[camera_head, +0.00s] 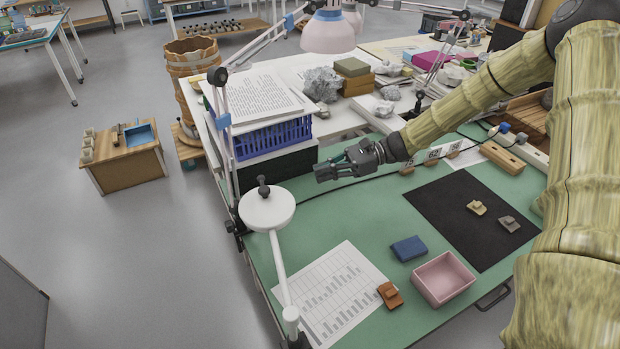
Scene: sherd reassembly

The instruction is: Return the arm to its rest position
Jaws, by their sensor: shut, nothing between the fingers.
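My gripper (325,172) is shut and empty. It hangs above the left back part of the green table mat (378,205), in front of the blue basket. My arm reaches in from the right side of the view. On the black mat (450,222) lie a tan sherd (476,208) and a grey-brown sherd (509,224), apart from each other. An orange-brown piece (390,295) lies at the edge of the printed sheet. A pink open box (443,279) stands near the table's front edge, with a blue block (408,248) behind it.
A white round lamp head (267,208) on an arm stands at the table's left edge. A blue basket (273,138) with papers (252,97) is behind my gripper. A printed chart sheet (335,290) lies front left. A wooden block (502,158) lies at right. Green surface between is clear.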

